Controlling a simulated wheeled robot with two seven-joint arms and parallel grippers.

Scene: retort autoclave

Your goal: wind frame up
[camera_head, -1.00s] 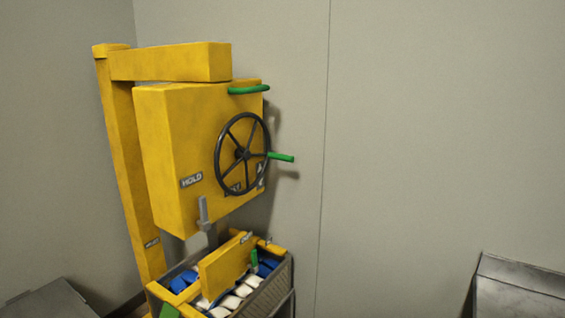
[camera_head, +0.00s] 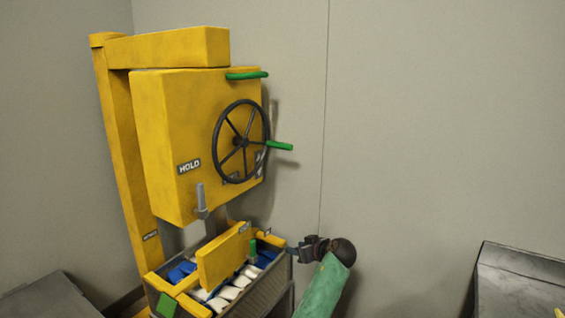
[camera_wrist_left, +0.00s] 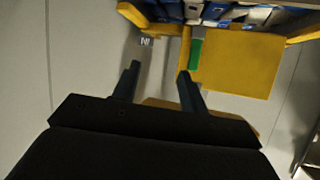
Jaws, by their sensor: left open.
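The yellow hoist box (camera_head: 190,130) hangs from a yellow post and arm. On its right face is a black spoked handwheel (camera_head: 241,142) with a green crank handle (camera_head: 279,146) pointing right. A grey bar (camera_head: 201,201) is at the box's lower edge. Below, the yellow frame (camera_head: 224,257) sits over a grey crate (camera_head: 270,284) of blue and white packs. My left gripper (camera_head: 293,249) is beside the crate's right rim, well below the handwheel, open and empty. In the left wrist view its two fingers (camera_wrist_left: 157,80) are apart below the yellow plate (camera_wrist_left: 240,62). My right gripper is out of view.
A green bar (camera_head: 247,75) sticks out at the box's top right. A grey surface (camera_head: 520,280) stands at lower right and another (camera_head: 45,300) at lower left. The wall space right of the wheel is clear.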

